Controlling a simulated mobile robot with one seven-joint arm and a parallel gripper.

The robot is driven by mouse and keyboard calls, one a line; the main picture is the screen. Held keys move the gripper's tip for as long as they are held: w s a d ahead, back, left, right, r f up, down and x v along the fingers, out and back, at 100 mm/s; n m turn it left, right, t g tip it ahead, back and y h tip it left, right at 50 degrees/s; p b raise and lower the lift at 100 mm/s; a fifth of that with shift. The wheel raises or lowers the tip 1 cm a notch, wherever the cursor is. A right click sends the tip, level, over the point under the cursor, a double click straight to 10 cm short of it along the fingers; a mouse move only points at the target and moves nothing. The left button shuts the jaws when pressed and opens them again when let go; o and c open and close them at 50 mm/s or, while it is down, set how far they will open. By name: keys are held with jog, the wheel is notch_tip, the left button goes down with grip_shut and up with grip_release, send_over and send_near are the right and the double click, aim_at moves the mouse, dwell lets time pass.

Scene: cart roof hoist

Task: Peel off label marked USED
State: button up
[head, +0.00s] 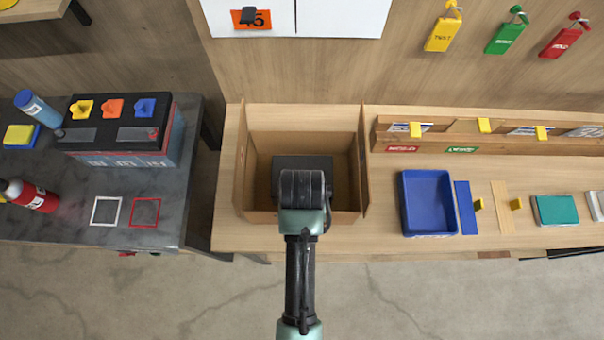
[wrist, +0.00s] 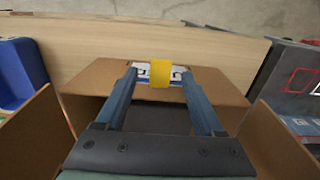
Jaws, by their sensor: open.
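A label with a white and blue face and a yellow tab (wrist: 160,74) shows in the wrist view at the near flap of an open cardboard box (wrist: 95,76). Its wording cannot be read, so I cannot tell whether it says USED. My gripper (wrist: 159,76) is open, with one finger on each side of the yellow tab. I cannot tell whether the fingers touch it. In the head view the box (head: 363,165) stands on the wooden bench, and my arm covers its near side and hides the label.
Right of the box are a blue tray (head: 428,203), a blue strip (head: 466,208) and a teal block (head: 555,209). A wooden rack (head: 480,140) behind them holds several yellow-tabbed labels. On the left, a dark table (head: 60,215) carries a battery (head: 120,130) and a red bottle (head: 38,197).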

jog(key=shift+w+f, duration=0.1)
jog(key=shift+f, duration=3.05)
grip_shut()
